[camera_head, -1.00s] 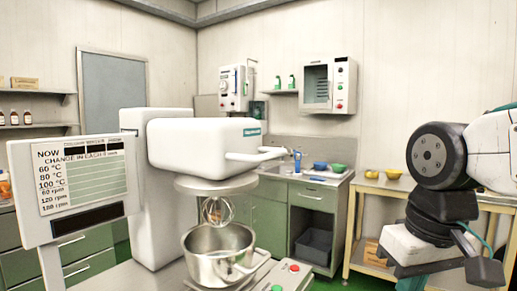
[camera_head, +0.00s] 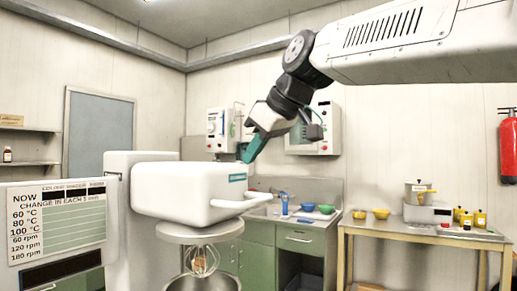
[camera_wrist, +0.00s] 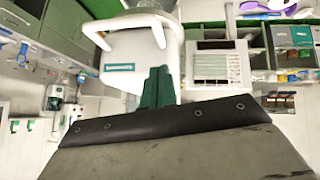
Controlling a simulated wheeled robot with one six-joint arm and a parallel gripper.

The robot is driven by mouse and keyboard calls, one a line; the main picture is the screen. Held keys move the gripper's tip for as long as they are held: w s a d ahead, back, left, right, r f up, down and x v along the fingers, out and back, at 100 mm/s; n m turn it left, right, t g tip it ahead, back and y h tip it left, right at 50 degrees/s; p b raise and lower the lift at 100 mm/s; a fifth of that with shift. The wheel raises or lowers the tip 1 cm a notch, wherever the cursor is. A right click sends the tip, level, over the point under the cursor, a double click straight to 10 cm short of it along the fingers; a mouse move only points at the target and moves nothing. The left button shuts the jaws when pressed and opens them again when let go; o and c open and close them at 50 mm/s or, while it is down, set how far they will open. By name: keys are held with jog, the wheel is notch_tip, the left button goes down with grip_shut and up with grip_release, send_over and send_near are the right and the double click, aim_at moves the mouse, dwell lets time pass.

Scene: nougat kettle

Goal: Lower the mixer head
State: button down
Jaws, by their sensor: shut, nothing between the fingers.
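The mixer's white head (camera_head: 185,190) sits level on its column at the left of the head view. A white bar handle (camera_head: 240,203) juts from its front right. The whisk (camera_head: 203,262) hangs below it over the steel bowl (camera_head: 205,284), which the lower picture edge cuts off. My gripper (camera_head: 243,158) is shut and empty, its teal fingers slanting down by the head's upper right edge. Whether they touch it I cannot tell. In the wrist view the gripper (camera_wrist: 157,78) lies beside the head (camera_wrist: 132,55), with the handle (camera_wrist: 160,35) beyond.
A green counter with a sink (camera_head: 300,215) is behind the mixer. At the right, a table (camera_head: 420,228) carries yellow bowls, a pot on a scale (camera_head: 420,212) and yellow containers. A fire extinguisher (camera_head: 508,148) hangs on the wall.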

jog(key=w+a+f, duration=0.2)
jog(key=w+f, duration=0.1)
jog(key=f, duration=0.5)
jog(key=shift+f, duration=0.15)
jog(key=shift+w, duration=0.1)
